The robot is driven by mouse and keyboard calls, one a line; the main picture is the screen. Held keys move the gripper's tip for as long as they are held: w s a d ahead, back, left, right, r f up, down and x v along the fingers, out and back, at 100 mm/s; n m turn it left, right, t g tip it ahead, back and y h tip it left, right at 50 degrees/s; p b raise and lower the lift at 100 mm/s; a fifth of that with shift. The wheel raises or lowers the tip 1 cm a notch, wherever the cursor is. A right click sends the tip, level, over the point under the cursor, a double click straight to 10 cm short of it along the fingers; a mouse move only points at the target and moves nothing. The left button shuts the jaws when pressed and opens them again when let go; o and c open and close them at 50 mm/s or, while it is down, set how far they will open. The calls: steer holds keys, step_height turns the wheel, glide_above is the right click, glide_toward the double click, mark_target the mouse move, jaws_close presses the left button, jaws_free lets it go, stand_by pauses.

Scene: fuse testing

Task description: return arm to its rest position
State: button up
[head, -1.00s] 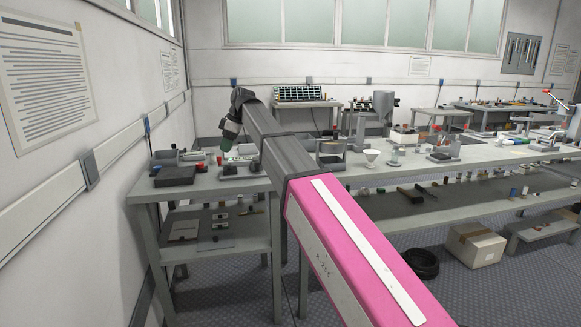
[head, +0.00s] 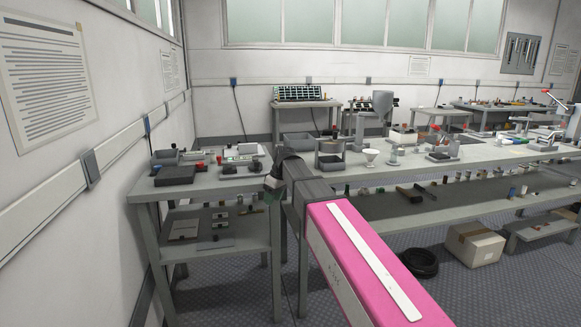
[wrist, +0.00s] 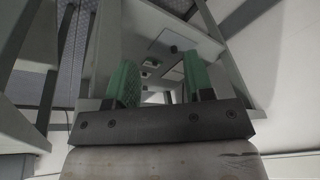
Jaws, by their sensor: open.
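My arm (head: 352,255), pink with a white strip, reaches from the lower right toward the left workbench in the head view. Its dark wrist end is folded down beside the right edge of that bench. My gripper (head: 272,190) hangs there, small and partly hidden by the arm. In the wrist view my gripper (wrist: 160,88) shows two green finger pads standing apart with nothing between them. Beyond them are the bench's lower shelf and legs.
The left workbench (head: 190,188) holds small test devices on top and flat items on its lower shelf. A long bench (head: 480,155) with many parts stands to the right. A cardboard box (head: 474,244) and black cable coil (head: 419,263) lie on the floor.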

steer(key=s+d+f+m+h, duration=0.1)
steer(key=s+d+f+m, duration=0.4)
steer(key=s+d+f, duration=0.5)
steer(key=s+d+f+m+h, duration=0.2)
steer(key=s+d+f+m, duration=0.4)
steer(key=s+d+f, duration=0.4)
steer(key=d+f, duration=0.5)
steer(key=shift+d+m, duration=0.3)
steer(key=shift+d, duration=0.05)
